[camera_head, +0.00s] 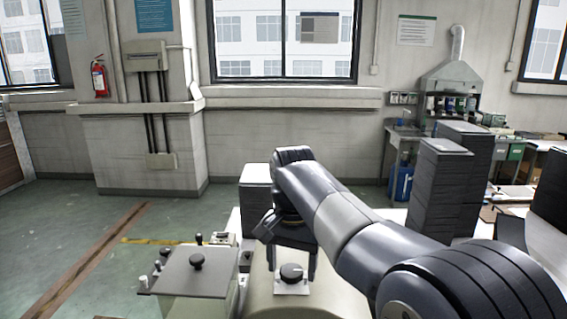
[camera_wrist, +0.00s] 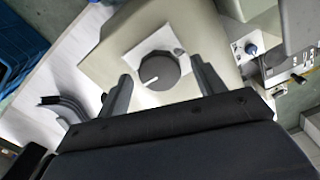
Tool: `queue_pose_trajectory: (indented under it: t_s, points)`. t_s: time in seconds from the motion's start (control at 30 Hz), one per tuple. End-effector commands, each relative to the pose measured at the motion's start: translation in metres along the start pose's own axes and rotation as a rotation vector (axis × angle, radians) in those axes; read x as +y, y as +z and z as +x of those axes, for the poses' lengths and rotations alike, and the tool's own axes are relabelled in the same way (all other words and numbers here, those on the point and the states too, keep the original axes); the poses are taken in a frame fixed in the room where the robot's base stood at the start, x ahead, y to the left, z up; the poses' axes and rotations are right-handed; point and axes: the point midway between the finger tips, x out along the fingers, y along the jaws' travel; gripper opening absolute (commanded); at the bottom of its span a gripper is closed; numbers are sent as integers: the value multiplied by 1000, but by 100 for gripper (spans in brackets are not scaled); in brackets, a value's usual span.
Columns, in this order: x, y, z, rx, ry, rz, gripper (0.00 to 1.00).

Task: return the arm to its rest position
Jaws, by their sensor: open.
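My gripper (camera_head: 292,262) hangs from the end of my arm near the middle of the head view, pointing down. Its two fingers are apart and empty. A dark round knob (camera_head: 291,273) on a small white plate shows between and below the fingers. In the wrist view my gripper (camera_wrist: 160,72) has one finger on each side of the same knob (camera_wrist: 158,71), which has a white pointer line. I see gaps between the knob and both fingers. The knob's plate sits on a beige rounded housing (camera_head: 330,298).
A grey box with a lid and black knob (camera_head: 197,262) stands left of the housing. Dark stacks of panels (camera_head: 440,185) stand at the right, with another stack (camera_head: 255,190) behind my gripper. A blue crate (camera_wrist: 22,45) shows at the wrist view's left. Open floor lies at the left.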

Motion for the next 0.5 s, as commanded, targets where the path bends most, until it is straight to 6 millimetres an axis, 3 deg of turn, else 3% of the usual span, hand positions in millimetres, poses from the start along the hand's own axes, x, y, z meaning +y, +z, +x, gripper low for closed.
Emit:
queue_pose_trajectory:
  t_s: [0.3,0.5]
  points:
    - [0,0,0,0,0,229,65]
    - [0,0,-8,1,-1,259,65]
